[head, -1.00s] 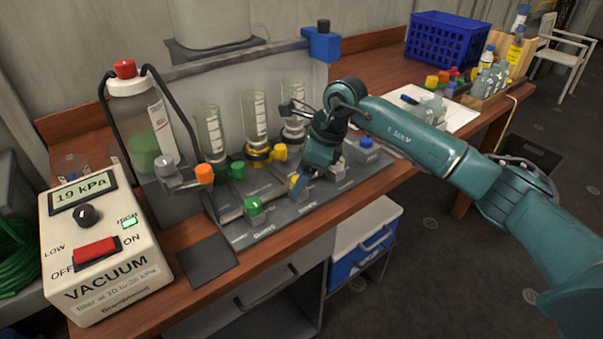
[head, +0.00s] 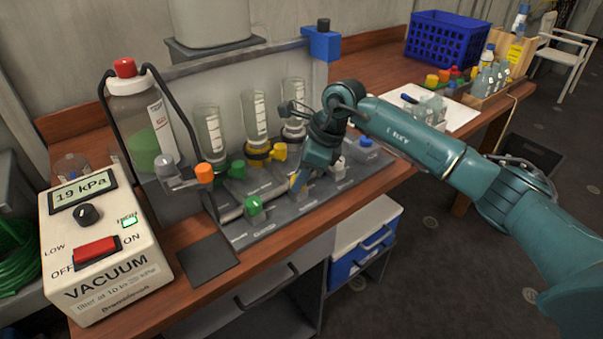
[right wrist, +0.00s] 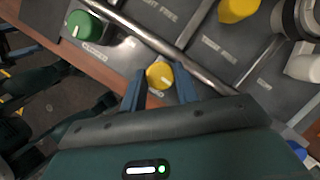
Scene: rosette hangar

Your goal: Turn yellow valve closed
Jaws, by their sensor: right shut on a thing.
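The yellow valve knob (right wrist: 160,75) shows in the right wrist view, on the front row of the dark valve panel. A pale mark on its top points toward the lower right of that picture. My right gripper (right wrist: 159,88) has its two blue fingers on either side of this knob and is shut on it. In the head view my right gripper (head: 299,182) reaches down to the front of the panel, and its fingers hide most of the knob. The label beside the knob is partly covered. My left gripper is in neither view.
A green knob (head: 253,206) stands left of the gripper, with a metal rail (right wrist: 150,35) behind. Upright glass cylinders (head: 254,115) and a yellow fitting (head: 279,151) stand farther back. A vacuum box (head: 104,245) reading 19 kPa sits at left. A blue crate (head: 447,42) is far right.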

